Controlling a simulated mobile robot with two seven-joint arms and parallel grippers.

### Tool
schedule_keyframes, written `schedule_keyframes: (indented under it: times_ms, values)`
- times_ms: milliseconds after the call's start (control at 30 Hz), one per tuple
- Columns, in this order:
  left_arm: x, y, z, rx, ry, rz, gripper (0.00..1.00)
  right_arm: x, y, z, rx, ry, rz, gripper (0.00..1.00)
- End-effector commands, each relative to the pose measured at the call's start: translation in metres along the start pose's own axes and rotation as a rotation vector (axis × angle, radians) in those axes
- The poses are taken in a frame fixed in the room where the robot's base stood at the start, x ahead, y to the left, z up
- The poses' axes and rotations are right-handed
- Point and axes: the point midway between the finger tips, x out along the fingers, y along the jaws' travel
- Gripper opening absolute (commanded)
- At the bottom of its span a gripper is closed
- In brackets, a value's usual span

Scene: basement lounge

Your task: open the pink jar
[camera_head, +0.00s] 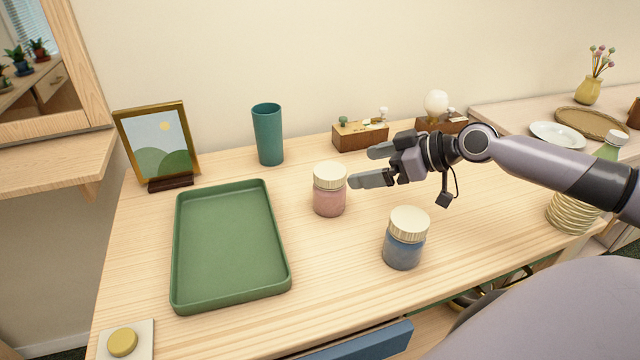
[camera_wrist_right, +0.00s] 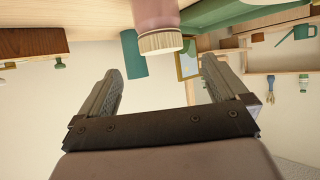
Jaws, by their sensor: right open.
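The pink jar (camera_head: 330,199) stands upright on the wooden table, with a ribbed cream lid (camera_head: 330,175) on it. My right gripper (camera_head: 362,166) is open and empty, just right of the jar at about lid height. In the right wrist view the lid (camera_wrist_right: 160,42) and part of the pink jar (camera_wrist_right: 154,12) show upside down at the top, between and beyond the fingers (camera_wrist_right: 158,85). No contact with the lid is visible. My left gripper is not in view.
A blue jar (camera_head: 403,249) with a similar lid stands nearer, to the right. A green tray (camera_head: 180,245) lies at the left. A teal cup (camera_head: 268,135), a picture frame (camera_head: 125,135) and wooden boxes (camera_head: 360,136) stand behind. The front middle of the table is clear.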

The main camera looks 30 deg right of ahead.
Motion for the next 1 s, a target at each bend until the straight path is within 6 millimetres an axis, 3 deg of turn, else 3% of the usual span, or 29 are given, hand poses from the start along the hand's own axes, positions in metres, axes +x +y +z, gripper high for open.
schedule_keyframes:
  times_ms: [467,1000]
  values:
    - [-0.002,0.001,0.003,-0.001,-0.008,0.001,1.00,0.024,0.000,-0.002,0.001,0.004,-0.001,1.00]
    - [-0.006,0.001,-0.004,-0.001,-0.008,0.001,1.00,0.067,0.000,0.000,0.000,0.001,0.000,1.00]
